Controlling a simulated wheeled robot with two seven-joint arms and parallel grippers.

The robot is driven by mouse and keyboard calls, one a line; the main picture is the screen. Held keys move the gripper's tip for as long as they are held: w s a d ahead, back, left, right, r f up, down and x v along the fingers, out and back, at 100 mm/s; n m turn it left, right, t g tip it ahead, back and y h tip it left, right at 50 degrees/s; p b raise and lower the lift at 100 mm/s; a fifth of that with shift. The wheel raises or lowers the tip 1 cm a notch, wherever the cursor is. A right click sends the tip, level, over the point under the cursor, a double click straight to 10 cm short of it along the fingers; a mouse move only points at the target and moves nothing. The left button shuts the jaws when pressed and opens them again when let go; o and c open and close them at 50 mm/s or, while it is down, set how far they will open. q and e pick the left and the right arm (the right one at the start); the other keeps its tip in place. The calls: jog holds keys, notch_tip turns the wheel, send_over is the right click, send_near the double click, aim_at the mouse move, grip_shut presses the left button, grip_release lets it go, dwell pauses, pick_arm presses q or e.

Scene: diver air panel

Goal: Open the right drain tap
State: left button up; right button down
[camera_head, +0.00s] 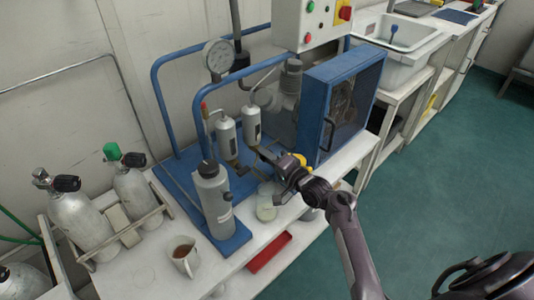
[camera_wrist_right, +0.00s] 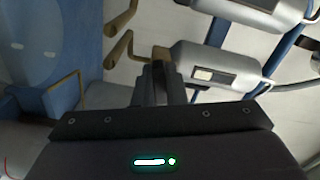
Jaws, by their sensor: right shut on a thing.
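Two grey filter canisters hang on the blue frame: the left one (camera_head: 227,138) and the right one (camera_head: 252,121). My right gripper (camera_head: 264,154) reaches in from the lower right, just below the right canister. In the right wrist view its dark fingers (camera_wrist_right: 160,82) are shut on a small brass-coloured part, the right drain tap (camera_wrist_right: 161,54), at the end of a canister (camera_wrist_right: 222,70). The fingers hide much of the tap, so I cannot tell its handle angle. My left gripper is not in view.
A grey bottle (camera_head: 213,200) stands left of my gripper, and a glass jar (camera_head: 266,202) is just below it. A blue cabinet (camera_head: 342,98) stands close on the right.

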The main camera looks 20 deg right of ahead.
jog(key=n, duration=0.3)
jog(key=shift+p, duration=0.35)
jog(key=n, duration=0.2)
jog(key=shift+n, duration=0.4)
jog(key=n, duration=0.4)
jog(key=shift+p, duration=0.3)
jog(key=shift+n, duration=1.1)
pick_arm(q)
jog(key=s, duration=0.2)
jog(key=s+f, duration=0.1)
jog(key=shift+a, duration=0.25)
pick_arm(e)
jog(key=shift+n, duration=0.3)
jog(key=c, duration=1.5)
grip_release()
